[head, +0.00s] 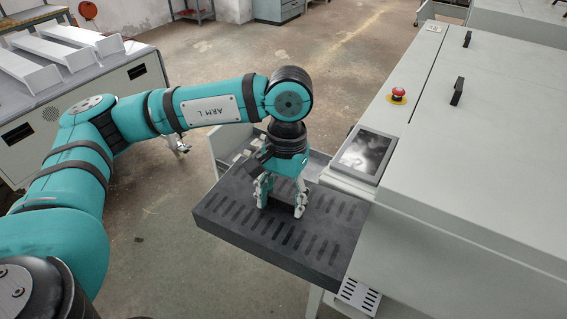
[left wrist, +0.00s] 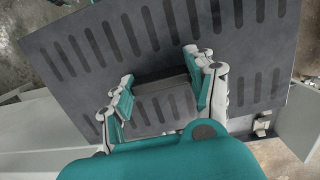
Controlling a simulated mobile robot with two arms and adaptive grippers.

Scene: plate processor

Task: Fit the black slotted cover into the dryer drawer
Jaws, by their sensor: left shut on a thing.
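The black slotted cover (head: 238,227) is a flat dark plate with rows of slots and a raised block-shaped handle in its middle. It fills much of the left wrist view (left wrist: 110,45). My left gripper (head: 283,206) points down and is shut on the handle, with one finger on each side in the left wrist view (left wrist: 163,95). The pulled-out dryer drawer (head: 222,146) is light grey. Its back and side walls show behind the cover, which hides the rest and juts towards me. I cannot tell whether the cover touches the drawer. My right gripper is out of view.
The large grey machine (head: 470,150) stands right of the drawer, with a screen (head: 366,154) and a red emergency button (head: 399,93) on top. A bench with white trays (head: 65,55) stands at the left. Open floor (head: 160,235) lies left of the cover.

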